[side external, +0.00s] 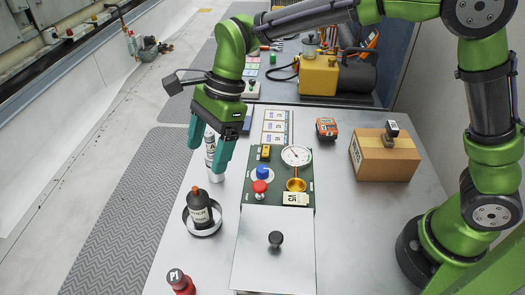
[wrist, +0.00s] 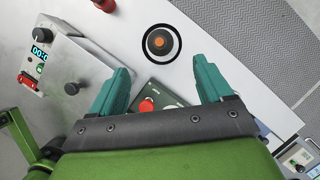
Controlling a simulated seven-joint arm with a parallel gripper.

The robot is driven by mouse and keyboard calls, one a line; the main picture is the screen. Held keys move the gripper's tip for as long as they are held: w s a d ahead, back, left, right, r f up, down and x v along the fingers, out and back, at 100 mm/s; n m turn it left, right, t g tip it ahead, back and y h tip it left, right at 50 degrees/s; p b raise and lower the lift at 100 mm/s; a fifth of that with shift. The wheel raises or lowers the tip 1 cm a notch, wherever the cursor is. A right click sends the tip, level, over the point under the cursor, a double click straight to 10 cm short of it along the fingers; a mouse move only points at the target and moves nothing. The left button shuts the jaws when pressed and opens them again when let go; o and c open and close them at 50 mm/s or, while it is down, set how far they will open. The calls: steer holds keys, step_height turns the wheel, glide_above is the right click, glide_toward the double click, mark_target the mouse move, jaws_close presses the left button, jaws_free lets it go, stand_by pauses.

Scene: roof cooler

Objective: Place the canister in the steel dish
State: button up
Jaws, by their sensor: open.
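A dark canister (side external: 201,215) with a pale printed label and an orange-brown top stands upright inside the round steel dish (side external: 188,227). In the wrist view the canister (wrist: 159,41) shows from above, with the dish rim (wrist: 177,52) around it. My gripper (side external: 207,161) is open, its teal fingers apart, above and behind the dish in the side view. In the wrist view the gripper (wrist: 165,66) has nothing between its fingers, and the canister lies beyond the fingertips.
A pale cylinder (side external: 215,177) is partly hidden behind my fingers. A red bottle (side external: 181,281) stands at the front. A steel cover (side external: 274,264) with black knob and a cardboard box (side external: 385,160) stand right.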

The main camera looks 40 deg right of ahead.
steer(key=s+d+r+n+t, duration=0.2)
steer(key=s+d+r+n, duration=0.15)
steer(key=d, duration=0.35)
steer(key=s+d+r+n+t, duration=0.1)
steer(key=s+d+r+n, duration=0.1)
steer(key=d+r, duration=0.3)
steer(key=s+d+f+n+t+h, duration=0.2)
steer(key=s+d+n+t, duration=0.2)
steer(key=s+d+n, duration=0.4)
steer(key=s+d, duration=0.3)
steer(key=d, duration=0.1)
steer(key=shift+d+h, duration=0.3)
steer(key=shift+d, duration=0.05)
steer(key=shift+w, duration=0.1)
